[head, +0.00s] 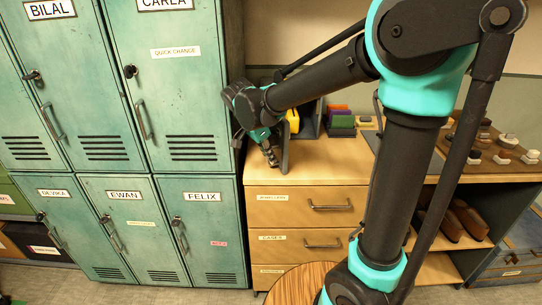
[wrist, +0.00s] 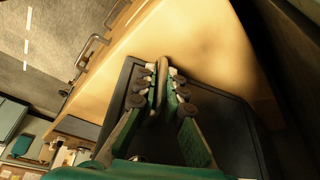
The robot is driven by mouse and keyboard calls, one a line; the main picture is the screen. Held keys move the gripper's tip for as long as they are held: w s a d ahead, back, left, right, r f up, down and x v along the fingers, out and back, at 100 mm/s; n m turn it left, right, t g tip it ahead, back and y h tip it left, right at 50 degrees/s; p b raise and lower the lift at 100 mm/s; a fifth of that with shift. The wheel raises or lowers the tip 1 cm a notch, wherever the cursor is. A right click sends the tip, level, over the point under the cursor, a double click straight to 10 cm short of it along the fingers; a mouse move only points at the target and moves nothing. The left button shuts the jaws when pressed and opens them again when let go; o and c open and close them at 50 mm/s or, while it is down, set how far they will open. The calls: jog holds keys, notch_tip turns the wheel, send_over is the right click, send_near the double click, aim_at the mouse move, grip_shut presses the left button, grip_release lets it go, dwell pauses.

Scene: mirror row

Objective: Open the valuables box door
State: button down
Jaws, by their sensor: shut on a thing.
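My gripper (wrist: 160,84) is shut on a bronze-brown bar handle (wrist: 163,66) in the wrist view. The handle stands in front of a dark grey panel, which looks like the valuables box door (wrist: 232,125). In the head view my gripper (head: 272,150) points down just above the left part of the wooden cabinet top. Part of a dark box (head: 312,118) shows behind my arm, with a yellow object (head: 293,119) beside or in it. My arm and gripper hide much of the box, and I cannot tell how far its door stands open.
Teal lockers (head: 190,90) stand close on the left. The wooden drawer cabinet (head: 312,222) carries coloured blocks (head: 341,122) at the back. A shoe rack (head: 460,220) and a tray of small items (head: 500,150) are on the right. A round wooden top (head: 300,282) is in front.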

jog(key=shift+s, duration=0.1)
jog(key=c, duration=1.6)
grip_release()
jog(key=v, duration=1.2)
jog(key=shift+c, duration=0.5)
